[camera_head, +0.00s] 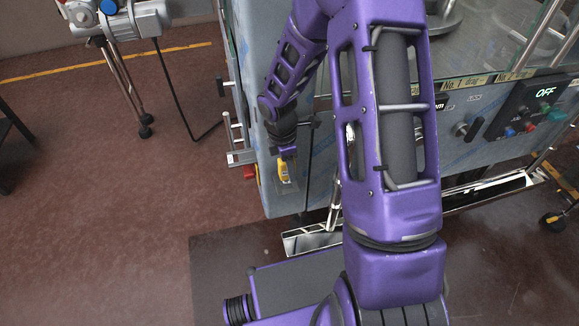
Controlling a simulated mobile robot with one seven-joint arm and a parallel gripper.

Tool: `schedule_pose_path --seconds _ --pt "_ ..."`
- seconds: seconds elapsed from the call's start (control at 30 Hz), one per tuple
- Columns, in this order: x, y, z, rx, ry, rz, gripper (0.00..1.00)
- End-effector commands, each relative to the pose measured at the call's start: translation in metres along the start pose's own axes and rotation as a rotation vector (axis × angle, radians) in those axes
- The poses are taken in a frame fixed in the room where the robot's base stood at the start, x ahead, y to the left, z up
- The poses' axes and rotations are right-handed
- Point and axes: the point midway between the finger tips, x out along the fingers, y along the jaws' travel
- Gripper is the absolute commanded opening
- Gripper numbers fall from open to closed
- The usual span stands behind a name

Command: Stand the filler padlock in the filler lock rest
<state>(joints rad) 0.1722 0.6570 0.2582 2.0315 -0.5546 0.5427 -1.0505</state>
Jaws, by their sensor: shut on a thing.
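My gripper (287,153) points down in front of the grey machine's left end. It is shut on the small yellow padlock (285,172), which hangs just below the jaws. The padlock is small here and its shackle is mostly hidden by the gripper. A grey plate-like patch (287,201) shows just below and behind the padlock; I cannot tell whether it is the filler lock rest or whether the padlock touches it.
The film-wrapped machine (470,145) has a control panel reading OFF (543,92). Metal brackets (240,157) and a red part (249,172) stick out left of my gripper. A polished rail (490,190) runs low along the front.

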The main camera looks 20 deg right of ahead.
Motion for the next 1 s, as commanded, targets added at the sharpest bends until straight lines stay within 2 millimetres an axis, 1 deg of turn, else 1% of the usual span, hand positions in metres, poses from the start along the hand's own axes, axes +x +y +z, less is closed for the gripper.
schedule_pose_path --seconds 0.73,1.0 --pt "0.0001 0.0002 0.0000 0.000 0.000 0.001 0.00" --pt "0.0052 0.0002 -0.0007 0.000 0.000 0.001 0.00"
